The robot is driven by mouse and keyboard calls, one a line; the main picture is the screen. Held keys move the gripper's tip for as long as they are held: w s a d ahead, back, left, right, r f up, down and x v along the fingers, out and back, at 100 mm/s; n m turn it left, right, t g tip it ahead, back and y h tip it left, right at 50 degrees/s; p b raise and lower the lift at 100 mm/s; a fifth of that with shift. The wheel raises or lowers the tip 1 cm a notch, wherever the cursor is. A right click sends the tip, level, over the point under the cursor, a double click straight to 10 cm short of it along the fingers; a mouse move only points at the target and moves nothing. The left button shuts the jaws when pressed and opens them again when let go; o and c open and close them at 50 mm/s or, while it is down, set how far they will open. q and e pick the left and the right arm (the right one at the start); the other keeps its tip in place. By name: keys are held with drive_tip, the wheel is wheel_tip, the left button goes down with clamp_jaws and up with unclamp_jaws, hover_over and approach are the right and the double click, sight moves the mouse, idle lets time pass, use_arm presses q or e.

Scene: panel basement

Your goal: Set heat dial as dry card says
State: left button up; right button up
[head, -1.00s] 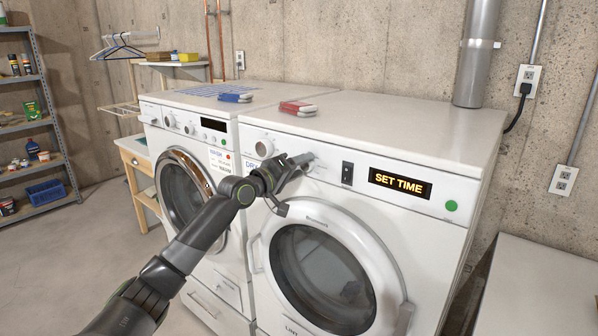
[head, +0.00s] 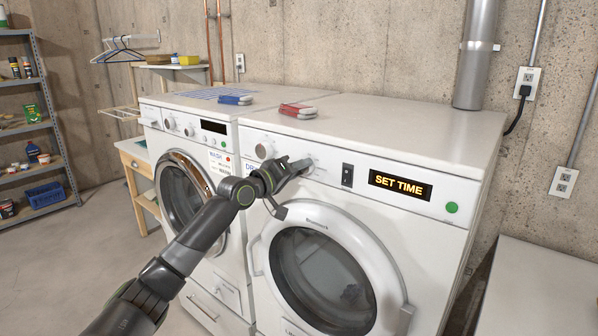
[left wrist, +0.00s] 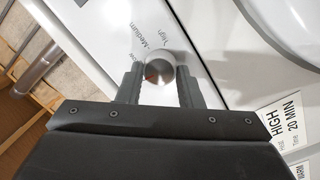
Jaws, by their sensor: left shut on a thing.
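The heat dial is a round silver knob (left wrist: 160,68) on the dryer's white panel, with the words High, Medium and a partly hidden Low around it. My left gripper (left wrist: 158,85) is shut on it, one finger on each side. My right gripper is not in view.
A second dryer knob (head: 264,150) is left of my gripper. A black switch (head: 347,174), a SET TIME display (head: 400,185) and a green button (head: 452,207) are to the right. The washer (head: 190,135) stands at left. A red-white box (head: 298,110) lies on the dryer top.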

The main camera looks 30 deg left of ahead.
use_arm(q)
drive_tip(key=m+y, duration=0.1)
drive_tip(key=m, duration=0.7)
drive_tip(key=m+y, duration=0.1)
drive_tip(key=m, duration=0.6)
drive_tip(key=d+m+y, duration=0.1)
drive_tip(key=m, duration=0.7)
drive_tip(key=shift+m, duration=0.3)
idle(0.6)
drive_tip(key=o, duration=1)
drive_tip(key=shift+s, duration=0.1)
